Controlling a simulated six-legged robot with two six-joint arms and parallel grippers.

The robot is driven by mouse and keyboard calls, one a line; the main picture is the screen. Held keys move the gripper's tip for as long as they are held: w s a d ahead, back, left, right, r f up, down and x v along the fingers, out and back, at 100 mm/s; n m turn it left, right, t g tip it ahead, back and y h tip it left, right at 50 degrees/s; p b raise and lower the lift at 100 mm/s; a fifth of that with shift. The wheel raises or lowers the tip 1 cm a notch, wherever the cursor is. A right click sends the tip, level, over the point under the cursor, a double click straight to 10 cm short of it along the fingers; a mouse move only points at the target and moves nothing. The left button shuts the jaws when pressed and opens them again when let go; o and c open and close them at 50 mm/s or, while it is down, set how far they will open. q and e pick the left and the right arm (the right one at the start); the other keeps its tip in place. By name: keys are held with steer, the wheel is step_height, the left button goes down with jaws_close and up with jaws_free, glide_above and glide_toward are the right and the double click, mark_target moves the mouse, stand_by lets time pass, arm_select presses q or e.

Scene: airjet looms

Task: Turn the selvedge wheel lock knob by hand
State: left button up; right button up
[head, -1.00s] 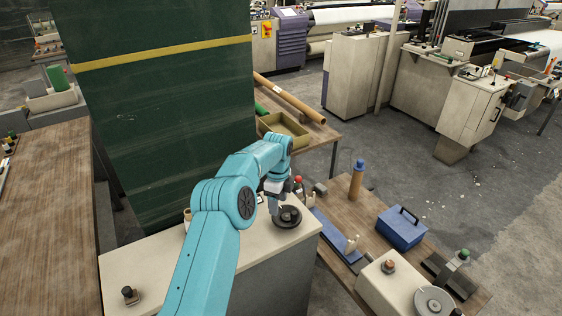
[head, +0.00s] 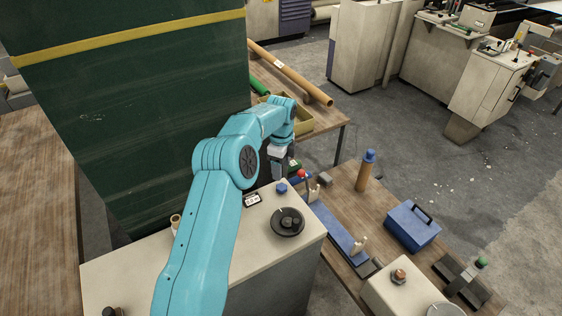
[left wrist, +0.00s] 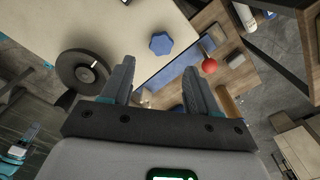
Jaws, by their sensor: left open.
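The blue faceted lock knob (head: 282,188) stands on the pale machine top, close to its far edge. The dark round wheel (head: 288,222) is nearer to me on the same top. In the left wrist view, the blue knob (left wrist: 161,43) lies beyond the fingertips and between their lines, and the wheel (left wrist: 82,70) is to the left. My left gripper (head: 278,171) is just behind the knob in the head view, open and empty, apart from it. The left wrist view shows its two fingers (left wrist: 157,72) spread. My right gripper is out of view.
The pale machine top (head: 232,240) also carries a small black-and-white panel (head: 253,200). To the right, a wooden bench (head: 375,210) holds a blue box (head: 412,227), a blue-capped bottle (head: 366,170) and a red ball-topped part (head: 302,174). A dark green board (head: 130,110) rises behind my arm.

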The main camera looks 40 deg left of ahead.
mark_target(281, 186)
arm_select(q)
steer(key=shift+a+f, duration=0.1)
steer(key=shift+f, duration=0.05)
steer(key=f+b, duration=0.2)
steer(key=f, duration=0.2)
steer(key=f+b, duration=0.3)
steer(key=f, duration=0.1)
steer(key=shift+w+d+f+b, duration=0.15)
steer(key=shift+w+d+b, duration=0.05)
steer(key=shift+b, duration=0.15)
steer(key=shift+r, duration=0.35)
steer(key=shift+s+a, duration=0.15)
steer(key=shift+s, duration=0.05)
steer(key=shift+w+f, duration=0.1)
steer(key=c, duration=0.8)
steer(key=shift+o, duration=0.2)
